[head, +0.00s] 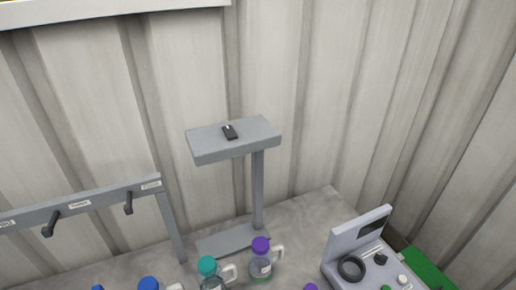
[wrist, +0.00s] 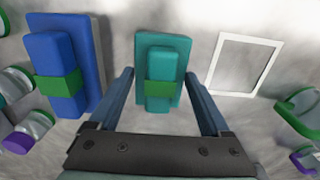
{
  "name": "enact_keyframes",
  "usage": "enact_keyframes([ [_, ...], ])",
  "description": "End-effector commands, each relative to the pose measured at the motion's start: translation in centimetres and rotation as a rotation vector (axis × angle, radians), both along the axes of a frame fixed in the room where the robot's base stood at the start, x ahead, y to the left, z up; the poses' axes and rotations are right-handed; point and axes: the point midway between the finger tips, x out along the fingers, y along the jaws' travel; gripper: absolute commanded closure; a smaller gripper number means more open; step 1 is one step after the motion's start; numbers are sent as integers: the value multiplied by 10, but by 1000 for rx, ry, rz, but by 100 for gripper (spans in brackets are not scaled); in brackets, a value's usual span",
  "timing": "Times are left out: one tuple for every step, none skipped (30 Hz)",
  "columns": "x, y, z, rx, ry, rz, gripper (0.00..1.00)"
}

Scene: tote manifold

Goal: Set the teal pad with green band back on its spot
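The teal pad with green band (wrist: 164,58) shows in the wrist view, just ahead of my gripper. It has a flat teal plate with a narrower teal block on it, and the green band crosses the block. My gripper (wrist: 159,74) is open, with one blue finger on each side of the block and gaps between block and fingers. A white square outline (wrist: 216,72) on the grey surface lies to the right of the pad, and its inside is empty. The pad and my gripper do not show in the head view.
A blue pad with green band (wrist: 60,72) lies left of the teal pad. Bottles stand at both sides in the wrist view. The head view shows a grey stand (head: 235,140), a hook rail (head: 85,200), capped bottles (head: 262,262) and a grey device (head: 362,250).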

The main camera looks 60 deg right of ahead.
Motion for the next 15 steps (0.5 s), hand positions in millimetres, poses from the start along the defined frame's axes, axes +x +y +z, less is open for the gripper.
enact_keyframes([
  [0, 0, 0, 0, 0, 0, 9],
  [0, 0, 0, 0, 0, 0, 4],
  [0, 0, 0, 0, 0, 0, 0],
  [0, 0, 0, 0, 0, 0, 0],
  [0, 0, 0, 0, 0, 0, 0],
  [0, 0, 0, 0, 0, 0, 0],
  [0, 0, 0, 0, 0, 0, 0],
  [0, 0, 0, 0, 0, 0, 0],
  [0, 0, 1, 0, 0, 0, 0],
  [0, 0, 2, 0, 0, 0, 0],
  [0, 0, 3, 0, 0, 0, 0],
  [0, 0, 6, -1, -1, 0, 0],
  [0, 0, 7, -1, -2, 0, 0],
  [1, 0, 9, -1, -2, 0, 0],
  [1, 0, 13, -2, -3, 0, 0],
])
